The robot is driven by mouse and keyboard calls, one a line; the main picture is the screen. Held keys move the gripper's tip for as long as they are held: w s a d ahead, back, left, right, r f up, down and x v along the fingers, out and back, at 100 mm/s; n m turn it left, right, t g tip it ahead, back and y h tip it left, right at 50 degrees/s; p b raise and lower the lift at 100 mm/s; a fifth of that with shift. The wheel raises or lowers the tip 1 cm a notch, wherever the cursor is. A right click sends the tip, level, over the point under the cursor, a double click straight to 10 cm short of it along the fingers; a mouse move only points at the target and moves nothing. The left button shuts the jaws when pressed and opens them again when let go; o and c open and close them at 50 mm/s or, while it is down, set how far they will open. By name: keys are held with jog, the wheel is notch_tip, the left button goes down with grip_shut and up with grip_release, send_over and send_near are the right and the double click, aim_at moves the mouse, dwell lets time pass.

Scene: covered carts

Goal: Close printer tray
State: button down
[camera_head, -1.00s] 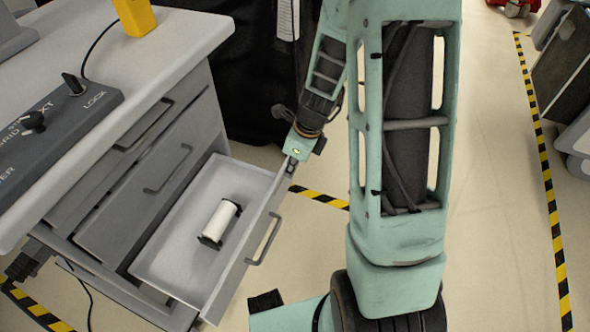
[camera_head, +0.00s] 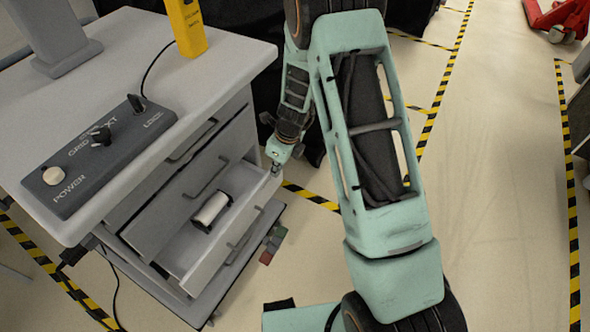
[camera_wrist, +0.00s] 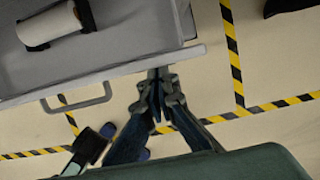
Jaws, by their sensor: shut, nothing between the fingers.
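The printer tray (camera_head: 190,245) is a light grey drawer, partly pulled out of a grey cabinet. A white roll on a dark holder (camera_head: 211,209) lies in it. In the wrist view the tray's front panel (camera_wrist: 110,72) crosses the picture, with its handle (camera_wrist: 78,104) to the left of my gripper. My gripper (camera_wrist: 158,74) is shut and empty, its fingertips at the front panel near one end, seeming to touch it. In the head view my gripper (camera_head: 275,168) is at the tray's far front corner; its fingertips are small there.
A control panel with knobs (camera_head: 100,150) and a yellow device (camera_head: 186,27) sit on the cabinet top (camera_head: 225,65). Another drawer (camera_head: 165,205) above the tray is shut. Floor with yellow-black tape is open to the right. A red pallet jack (camera_head: 553,18) stands far back.

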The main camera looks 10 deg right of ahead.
jog(key=shift+w+a+p, duration=0.5)
jog(key=shift+w+a, duration=0.3)
jog(key=shift+a, duration=0.2)
jog(key=shift+w+a+p, duration=0.45)
jog(key=shift+w+a, duration=0.35)
jog(key=shift+a, duration=0.2)
